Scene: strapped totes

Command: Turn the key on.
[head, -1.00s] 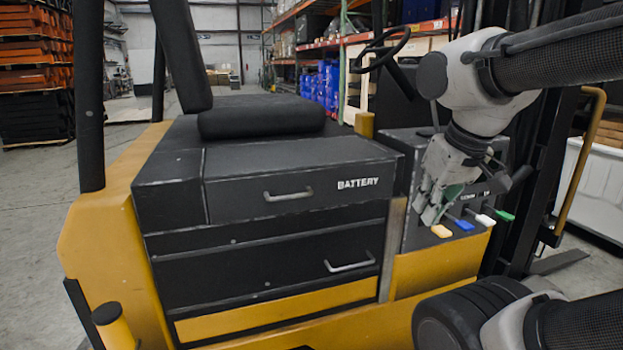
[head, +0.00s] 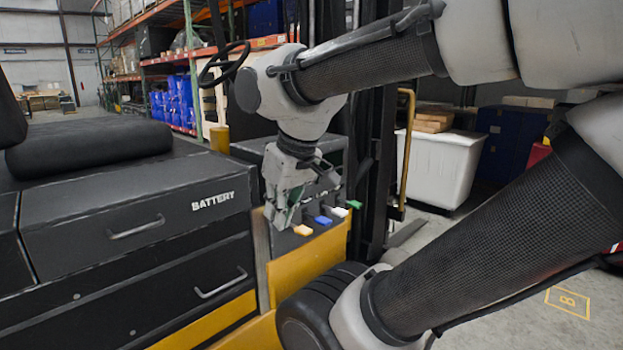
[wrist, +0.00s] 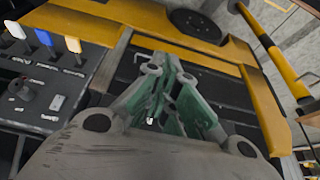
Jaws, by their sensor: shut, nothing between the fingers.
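A dark round switch with a raised grip, which looks like the key (wrist: 24,90), is on the black control panel (wrist: 38,125) at the left of the wrist view. I cannot clearly tell which way it is turned. In the head view my gripper hides that part of the panel. My gripper (head: 281,222) points down at the left end of the lever row. It also shows in the wrist view (wrist: 173,75), with its green-padded fingers closed and empty. There the key is to the left of the fingers, apart from them.
Orange (head: 303,230), blue (head: 323,220), white (head: 340,212) and green (head: 354,204) levers stand close to the right of my gripper. The steering wheel (head: 222,63) and battery box (head: 140,200) are to the left.

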